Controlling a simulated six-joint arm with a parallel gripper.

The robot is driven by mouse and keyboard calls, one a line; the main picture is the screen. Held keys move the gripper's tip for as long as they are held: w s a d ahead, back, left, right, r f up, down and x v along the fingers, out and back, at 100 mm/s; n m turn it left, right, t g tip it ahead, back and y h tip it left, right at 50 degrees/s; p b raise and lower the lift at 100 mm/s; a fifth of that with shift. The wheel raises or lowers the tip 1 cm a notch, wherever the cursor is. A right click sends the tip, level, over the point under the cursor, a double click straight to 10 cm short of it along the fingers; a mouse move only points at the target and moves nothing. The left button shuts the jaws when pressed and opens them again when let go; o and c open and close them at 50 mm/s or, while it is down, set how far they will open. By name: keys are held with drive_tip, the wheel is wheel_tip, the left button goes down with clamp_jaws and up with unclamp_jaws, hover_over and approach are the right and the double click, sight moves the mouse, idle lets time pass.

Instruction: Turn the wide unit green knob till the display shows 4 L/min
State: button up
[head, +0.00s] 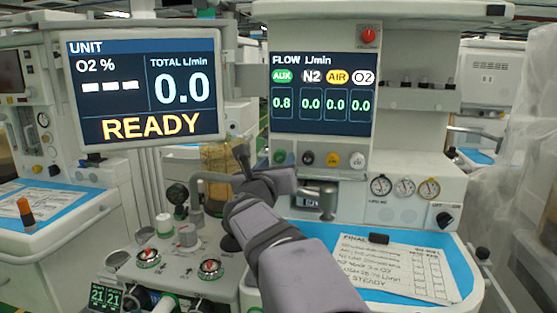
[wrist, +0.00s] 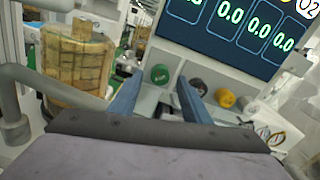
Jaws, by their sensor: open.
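The green knob (head: 280,157) is at the left end of a row of knobs below the flow display (head: 320,81). That display reads AUX 0.8, with N2, AIR and O2 at 0.0. In the wrist view the green knob (wrist: 160,74) appears between the blue fingertips of my gripper (wrist: 159,83), which is open and empty. The fingers stand apart on either side of it in the picture; I cannot tell how far short of it they are. In the head view my arm rises in front of the panel, below the knob, and the fingertips are not clear.
Black (head: 307,158), yellow (head: 333,159) and white (head: 357,160) knobs stand right of the green one. The left unit display (head: 144,84) reads 0.0 and READY. A wooden-looking canister (wrist: 75,65) and grey pipe (wrist: 50,82) lie left of my gripper.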

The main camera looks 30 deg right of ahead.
drive_tip(key=shift+x, duration=1.15)
drive_tip(key=c, duration=1)
drive_tip(key=shift+n+p, duration=0.6)
drive_tip(key=shift+n, duration=1.8)
drive_tip(key=shift+c, duration=0.2)
drive_tip(key=o, duration=1)
drive_tip(key=shift+s, duration=0.1)
drive_tip(key=shift+o, duration=0.2)
drive_tip(key=shift+f, duration=0.1)
